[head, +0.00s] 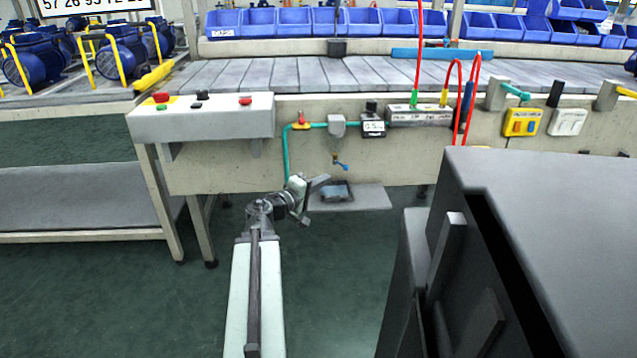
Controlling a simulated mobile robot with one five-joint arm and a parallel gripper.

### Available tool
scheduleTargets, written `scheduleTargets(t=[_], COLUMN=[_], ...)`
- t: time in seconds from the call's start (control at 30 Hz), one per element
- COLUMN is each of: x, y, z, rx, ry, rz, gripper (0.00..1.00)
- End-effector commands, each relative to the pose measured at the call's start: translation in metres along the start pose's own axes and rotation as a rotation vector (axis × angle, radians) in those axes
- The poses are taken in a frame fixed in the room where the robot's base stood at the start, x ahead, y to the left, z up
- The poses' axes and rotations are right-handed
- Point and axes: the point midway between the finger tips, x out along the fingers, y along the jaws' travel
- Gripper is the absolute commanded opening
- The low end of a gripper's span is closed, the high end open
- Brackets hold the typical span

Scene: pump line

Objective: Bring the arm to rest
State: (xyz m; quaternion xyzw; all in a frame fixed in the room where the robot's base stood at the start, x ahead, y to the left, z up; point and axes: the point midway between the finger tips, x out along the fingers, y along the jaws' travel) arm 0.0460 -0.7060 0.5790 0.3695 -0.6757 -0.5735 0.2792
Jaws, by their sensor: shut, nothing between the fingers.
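My gripper (316,202) is at the end of my arm (257,290), which reaches forward from the bottom of the head view. It is shut and holds nothing. It is in front of the line's grey front panel, and in the picture it sits just left of a small shelf (368,197) with a dark tray (337,190) on it. I cannot tell whether it touches the shelf.
A white control box (203,117) with red and black buttons juts out at left. A teal hose (286,160) and small valve (341,165) are behind my gripper. Blue bins (330,21) line the back. Green floor (340,270) is open below.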

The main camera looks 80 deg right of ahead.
Motion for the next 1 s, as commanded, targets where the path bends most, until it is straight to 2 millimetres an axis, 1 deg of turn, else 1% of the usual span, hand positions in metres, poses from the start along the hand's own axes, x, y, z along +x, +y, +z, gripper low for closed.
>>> scheduleTargets(t=[0.2,0.37,0.4,0.47,0.53,0.57,0.6,0.67,0.7,0.77,0.8,0.87,0.9,0.97,1.0], x=[0.008,0.009,0.007,-0.002,-0.024,-0.038,-0.060,-0.098,-0.125,-0.167,-0.198,-0.244,-0.277,-0.327,-0.361], y=[0.002,0.002,0.003,0.003,0.004,0.004,0.003,0.003,0.002,-0.002,-0.006,-0.012,-0.017,-0.025,-0.031], z=[0.008,0.010,0.007,-0.006,-0.036,-0.053,-0.079,-0.117,-0.142,-0.174,-0.194,-0.220,-0.234,-0.251,-0.260], rx=[0.001,0.001,0.001,0.000,-0.003,-0.004,-0.006,-0.010,-0.012,-0.006,0.000,0.012,0.020,0.032,0.037], ry=[-0.016,-0.018,-0.015,0.007,0.059,0.089,0.135,0.209,0.259,0.330,0.377,0.440,0.477,0.527,0.557], rz=[0.003,0.003,0.003,-0.001,-0.011,-0.017,-0.026,-0.040,-0.050,-0.079,-0.104,-0.151,-0.188,-0.252,-0.298], gripper=[0.00,0.00,0.00,0.00,0.00,0.00,0.00,0.00,0.00,0.00,0.00,0.00,0.00,0.00,0.00])
